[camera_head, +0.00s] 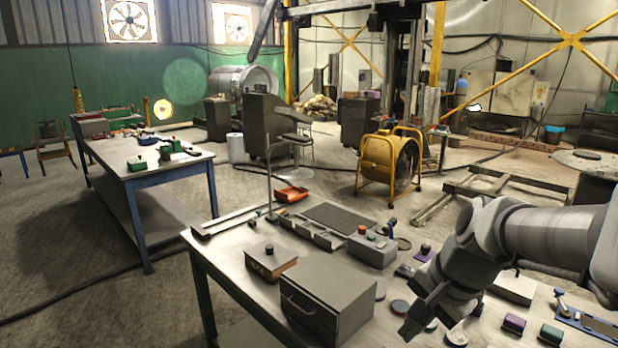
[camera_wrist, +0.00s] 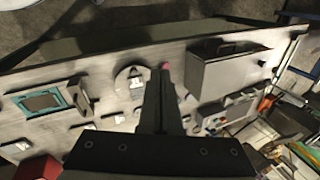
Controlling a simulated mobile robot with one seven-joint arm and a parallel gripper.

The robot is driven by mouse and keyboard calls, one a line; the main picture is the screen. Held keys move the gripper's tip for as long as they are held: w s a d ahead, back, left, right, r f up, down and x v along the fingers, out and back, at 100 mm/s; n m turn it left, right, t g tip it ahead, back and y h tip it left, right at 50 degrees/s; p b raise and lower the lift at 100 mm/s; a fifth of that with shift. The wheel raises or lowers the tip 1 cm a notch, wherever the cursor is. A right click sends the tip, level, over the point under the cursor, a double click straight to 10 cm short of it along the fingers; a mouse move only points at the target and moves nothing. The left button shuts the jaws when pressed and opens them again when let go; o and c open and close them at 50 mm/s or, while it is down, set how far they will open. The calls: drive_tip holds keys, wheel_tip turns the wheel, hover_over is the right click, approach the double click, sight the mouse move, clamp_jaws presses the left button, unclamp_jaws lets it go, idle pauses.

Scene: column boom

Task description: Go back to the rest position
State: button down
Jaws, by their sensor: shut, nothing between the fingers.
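My gripper (camera_head: 414,318) is at the end of my grey arm, which reaches in from the right and hangs down over the front workbench (camera_head: 222,262). In the wrist view my gripper (camera_wrist: 162,85) points away over the bench top, its two dark fingers together with nothing held. Whether the fingertips touch anything below cannot be told. The fingers hide part of the bench behind them.
A grey metal box (camera_head: 327,302) and a brown box with a knob (camera_head: 271,262) stand left of my gripper. A grey control box (camera_head: 372,250) stands behind. Small round discs lie close by. Purple (camera_head: 513,324) and green (camera_head: 551,334) blocks lie right.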

drive_tip(key=s+a+r+n+t+h, duration=0.2)
drive_tip(key=s+r+n, duration=0.2)
drive_tip(key=s+n, duration=0.6)
drive_tip(key=shift+s+n, duration=0.4)
drive_tip(key=shift+s, duration=0.1)
drive_tip(key=shift+d, duration=0.1)
